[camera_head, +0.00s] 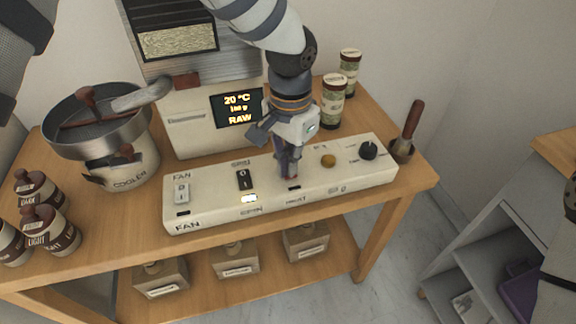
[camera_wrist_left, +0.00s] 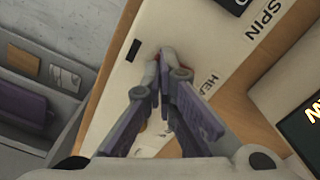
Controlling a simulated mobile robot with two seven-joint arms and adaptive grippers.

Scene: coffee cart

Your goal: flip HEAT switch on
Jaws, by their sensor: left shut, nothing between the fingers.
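The cream control panel (camera_head: 220,203) lies along the front of the cart, with a FAN switch (camera_head: 181,193) and a black SPIN switch (camera_head: 244,180). My left gripper (camera_head: 289,174) points down at the panel right of the SPIN switch, its fingers closed with nothing between them. In the left wrist view the fingertips (camera_wrist_left: 162,62) meet at the panel beside the HEAT label (camera_wrist_left: 209,84). The fingers hide the HEAT switch almost fully; a small reddish patch shows at the tips. The HEAT indicator (camera_head: 294,187) is dark. My right gripper is not visible.
The SPIN indicator (camera_head: 249,198) glows; the FAN indicator (camera_head: 183,213) is dark. A brass button (camera_head: 328,160) and black knob (camera_head: 368,151) sit to the right. The roaster display (camera_head: 237,109) reads 20 °C and RAW. Tins (camera_head: 333,101) stand behind; a cooler (camera_head: 128,174) stands left.

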